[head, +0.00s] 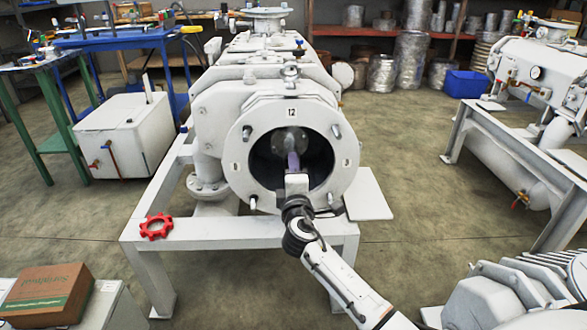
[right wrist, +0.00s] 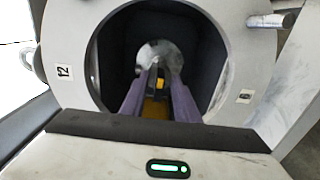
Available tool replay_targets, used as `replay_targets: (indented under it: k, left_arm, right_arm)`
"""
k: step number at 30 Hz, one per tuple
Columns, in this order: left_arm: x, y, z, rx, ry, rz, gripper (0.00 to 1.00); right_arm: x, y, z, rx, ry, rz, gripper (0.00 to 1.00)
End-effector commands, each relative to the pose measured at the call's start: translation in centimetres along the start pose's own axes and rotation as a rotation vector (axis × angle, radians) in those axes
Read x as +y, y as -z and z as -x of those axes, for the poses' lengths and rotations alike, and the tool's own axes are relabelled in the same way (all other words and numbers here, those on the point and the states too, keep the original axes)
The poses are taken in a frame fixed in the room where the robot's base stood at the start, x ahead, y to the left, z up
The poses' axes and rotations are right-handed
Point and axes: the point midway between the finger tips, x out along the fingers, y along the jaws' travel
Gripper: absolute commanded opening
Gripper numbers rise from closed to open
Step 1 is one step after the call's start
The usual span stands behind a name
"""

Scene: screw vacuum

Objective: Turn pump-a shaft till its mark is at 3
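The pump (head: 265,75) stands on a pale frame, its round front flange (head: 240,170) facing me around a dark opening. Labels show 12 (head: 291,112) at the top and 3 (head: 346,162) at the right. The grey shaft end (head: 289,138) sits inside the opening; it also shows in the right wrist view (right wrist: 160,55). My right gripper (head: 293,160) reaches into the opening, its purple fingers (right wrist: 158,80) at the shaft end. A dark strip and something yellow show between the fingers. Whether they clamp the shaft is unclear, and I cannot read the shaft's mark. My left gripper is out of view.
Bolts (head: 336,131) stick out around the flange. A red handwheel (head: 156,226) lies on the frame's left corner. A cardboard box (head: 48,294) is at the lower left, and other machinery (head: 510,290) at the lower right. Open floor lies on both sides of the frame.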

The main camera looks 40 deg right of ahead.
Motion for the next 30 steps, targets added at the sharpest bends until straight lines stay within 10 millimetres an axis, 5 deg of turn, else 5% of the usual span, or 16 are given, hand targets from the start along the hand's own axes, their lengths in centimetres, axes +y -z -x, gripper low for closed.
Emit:
replay_targets:
  k: [8, 21, 30]
  left_arm:
    - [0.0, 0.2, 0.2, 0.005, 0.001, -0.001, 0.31]
    - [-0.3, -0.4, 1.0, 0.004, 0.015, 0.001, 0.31]
    - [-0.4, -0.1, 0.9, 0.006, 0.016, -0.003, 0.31]
  right_arm:
    - [0.1, 0.0, 1.1, 0.001, 0.000, 0.001, 0.28]
    - [0.0, 0.0, 9.0, 0.000, 0.001, 0.001, 0.28]
    - [0.0, 0.0, 10.4, 0.000, 0.000, 0.000, 0.28]
